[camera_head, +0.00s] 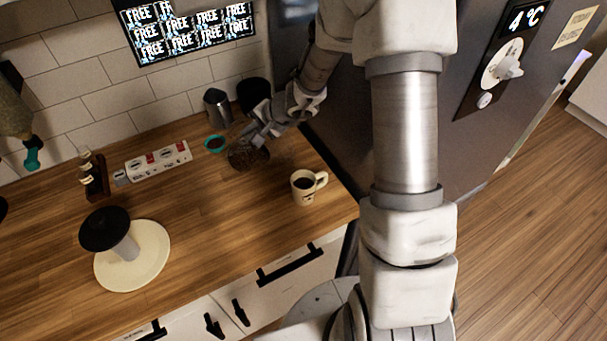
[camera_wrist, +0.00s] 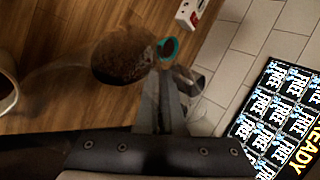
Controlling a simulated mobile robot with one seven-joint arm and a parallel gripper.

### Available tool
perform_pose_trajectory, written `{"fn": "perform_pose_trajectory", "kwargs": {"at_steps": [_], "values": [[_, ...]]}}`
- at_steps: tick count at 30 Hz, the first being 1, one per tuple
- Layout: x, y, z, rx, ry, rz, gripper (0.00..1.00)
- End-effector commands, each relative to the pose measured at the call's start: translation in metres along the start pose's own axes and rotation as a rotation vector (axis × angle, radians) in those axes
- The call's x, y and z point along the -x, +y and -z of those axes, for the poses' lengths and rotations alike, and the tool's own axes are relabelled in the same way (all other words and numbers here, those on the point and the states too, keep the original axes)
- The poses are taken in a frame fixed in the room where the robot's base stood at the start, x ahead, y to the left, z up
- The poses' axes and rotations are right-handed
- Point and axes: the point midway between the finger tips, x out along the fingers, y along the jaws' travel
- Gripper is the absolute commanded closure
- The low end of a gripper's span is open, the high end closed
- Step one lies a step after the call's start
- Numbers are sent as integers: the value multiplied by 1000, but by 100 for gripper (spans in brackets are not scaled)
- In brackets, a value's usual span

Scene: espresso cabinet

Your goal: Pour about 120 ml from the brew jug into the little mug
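The brew jug (camera_head: 249,156) is a round glass vessel with dark brown contents, at the back right of the wooden counter. In the wrist view the jug (camera_wrist: 122,55) is just beyond my fingertips. My gripper (camera_head: 262,132) is at the jug's upper side and appears shut on its handle; the fingers (camera_wrist: 165,105) are close together there. I cannot tell whether the jug touches the counter. The little mug (camera_head: 303,192), cream with a handle at right, stands upright near the counter's right edge with dark liquid inside. Its rim (camera_wrist: 8,92) is cut off at the wrist view's left edge.
A small teal-rimmed cup (camera_head: 215,144) is close behind the jug, with a metal pitcher (camera_head: 217,107) and a dark canister (camera_head: 253,94) by the wall. A white box with red switches (camera_head: 158,160) and a round stand (camera_head: 133,255) are left. The front middle counter is clear.

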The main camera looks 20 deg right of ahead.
Motion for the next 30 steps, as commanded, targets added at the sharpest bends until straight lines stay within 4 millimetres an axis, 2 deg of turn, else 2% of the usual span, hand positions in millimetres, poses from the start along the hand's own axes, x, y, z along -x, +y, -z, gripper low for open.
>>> {"fn": "perform_pose_trajectory", "kwargs": {"at_steps": [1, 11, 30], "values": [[4, -6, -1, 3, -2, -12, 100], [0, -11, -1, 2, -1, -97, 100], [-16, -16, -1, 6, -3, -217, 100]]}}
